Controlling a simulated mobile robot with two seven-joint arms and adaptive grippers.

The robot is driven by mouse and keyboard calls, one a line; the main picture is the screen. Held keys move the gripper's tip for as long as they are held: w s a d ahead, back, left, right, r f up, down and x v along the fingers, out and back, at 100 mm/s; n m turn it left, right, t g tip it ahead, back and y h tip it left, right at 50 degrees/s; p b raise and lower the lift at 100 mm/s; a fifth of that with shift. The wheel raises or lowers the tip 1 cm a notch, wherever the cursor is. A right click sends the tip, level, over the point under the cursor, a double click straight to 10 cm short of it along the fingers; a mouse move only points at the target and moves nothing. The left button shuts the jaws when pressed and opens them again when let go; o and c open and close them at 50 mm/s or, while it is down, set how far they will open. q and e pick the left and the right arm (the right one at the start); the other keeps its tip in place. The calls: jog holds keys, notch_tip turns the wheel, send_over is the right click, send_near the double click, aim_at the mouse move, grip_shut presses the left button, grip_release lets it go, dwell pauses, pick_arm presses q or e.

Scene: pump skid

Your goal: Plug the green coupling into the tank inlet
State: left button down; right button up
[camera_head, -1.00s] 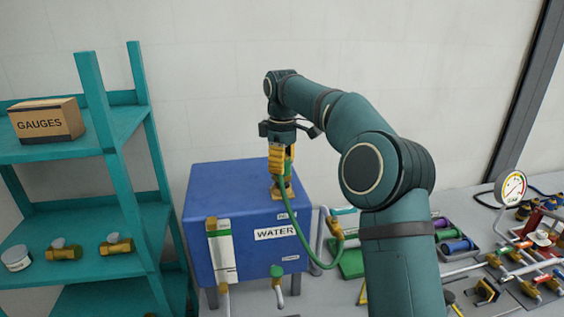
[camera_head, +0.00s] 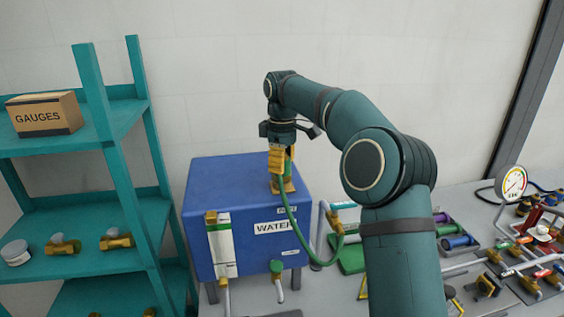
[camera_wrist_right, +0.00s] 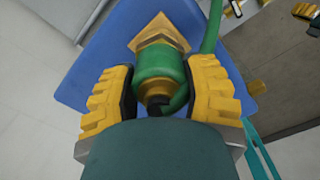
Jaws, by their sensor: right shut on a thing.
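The blue water tank (camera_head: 205,180) stands against the back wall with a brass inlet (camera_head: 285,187) on its top. My right gripper (camera_head: 279,172) points down right above the inlet, its yellow fingers shut on the green coupling (camera_head: 290,157). In the right wrist view the green coupling (camera_wrist_right: 161,68) lies between the two fingers of the right gripper (camera_wrist_right: 160,88), lined up with the square brass inlet flange (camera_wrist_right: 160,30). I cannot tell how deep it sits in the inlet. A green hose (camera_head: 288,217) hangs from it down the tank front. My left gripper is not in view.
Teal shelves (camera_head: 112,150) with a gauges box (camera_head: 45,113) and brass fittings stand left of the tank. A bench at the right holds a pressure gauge (camera_head: 511,183), purple and green cylinders, and pipework. My right arm spans the middle of the view.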

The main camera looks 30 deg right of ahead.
jog(key=shift+f, duration=0.25)
jog(key=o, duration=1.3)
jog(key=shift+o, duration=0.2)
jog(key=shift+r, duration=0.15)
notch_tip(320, 180, up, 7)
jog(key=shift+f, duration=0.15)
jog(key=shift+r, duration=0.3)
